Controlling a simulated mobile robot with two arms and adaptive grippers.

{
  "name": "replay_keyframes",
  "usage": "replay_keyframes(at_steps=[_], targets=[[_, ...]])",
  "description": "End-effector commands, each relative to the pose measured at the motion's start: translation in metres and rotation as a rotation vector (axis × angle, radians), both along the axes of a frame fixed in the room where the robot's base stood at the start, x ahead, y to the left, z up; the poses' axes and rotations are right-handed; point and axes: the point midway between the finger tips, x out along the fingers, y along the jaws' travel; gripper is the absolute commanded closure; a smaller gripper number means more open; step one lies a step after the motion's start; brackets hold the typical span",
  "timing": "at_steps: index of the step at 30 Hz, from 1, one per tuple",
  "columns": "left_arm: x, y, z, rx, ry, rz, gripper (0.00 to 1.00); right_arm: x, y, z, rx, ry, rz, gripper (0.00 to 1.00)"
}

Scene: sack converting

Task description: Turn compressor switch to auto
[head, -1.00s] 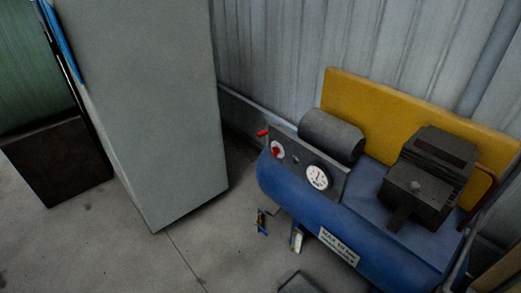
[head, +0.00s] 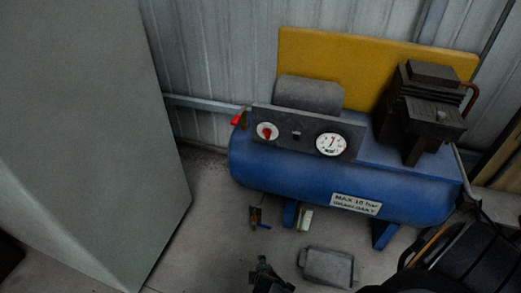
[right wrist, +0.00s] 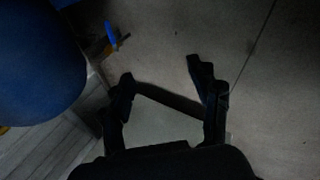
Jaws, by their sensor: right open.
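The compressor (head: 300,185) is a blue tank against the wall, with a dark control panel (head: 350,128) on top. The switch (head: 267,132) is a red knob on a round white dial at the panel's left end; its exact setting is too small to read. A white gauge (head: 331,144) sits to its right. My right gripper (right wrist: 167,83) is open and empty over the floor; its fingers also show at the bottom edge of the head view (head: 268,275), below and apart from the compressor. In the right wrist view the tank end (right wrist: 38,70) is at upper left. My left gripper is out of view.
A red-handled valve (head: 239,119) sticks out at the tank's left end. A tall grey cabinet (head: 90,140) stands at left. Bare floor (head: 205,240) lies between the cabinet and compressor.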

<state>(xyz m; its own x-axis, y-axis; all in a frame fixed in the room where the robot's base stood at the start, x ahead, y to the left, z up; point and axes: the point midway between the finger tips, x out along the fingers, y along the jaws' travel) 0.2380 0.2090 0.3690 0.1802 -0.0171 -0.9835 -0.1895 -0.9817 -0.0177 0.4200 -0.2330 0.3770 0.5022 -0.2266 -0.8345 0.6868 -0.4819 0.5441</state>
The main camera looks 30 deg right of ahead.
Motion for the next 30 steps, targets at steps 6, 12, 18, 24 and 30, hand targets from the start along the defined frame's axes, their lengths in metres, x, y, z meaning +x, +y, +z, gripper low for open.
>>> replay_keyframes(at_steps=[6, 12, 18, 24, 30], targets=[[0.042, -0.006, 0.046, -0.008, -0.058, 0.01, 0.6, 0.137, -0.03, 0.093, -0.413, -0.211, 0.135, 0.38], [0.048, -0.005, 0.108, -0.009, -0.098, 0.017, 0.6, 0.193, -0.064, 0.214, -0.786, -0.335, 0.087, 0.38], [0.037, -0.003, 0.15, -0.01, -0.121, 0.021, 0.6, 0.196, -0.086, 0.296, -1.005, -0.375, -0.018, 0.38], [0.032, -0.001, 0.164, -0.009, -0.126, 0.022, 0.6, 0.196, -0.097, 0.322, -1.069, -0.378, -0.058, 0.38], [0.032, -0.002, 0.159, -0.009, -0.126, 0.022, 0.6, 0.216, -0.12, 0.322, -1.071, -0.377, -0.058, 0.38]])
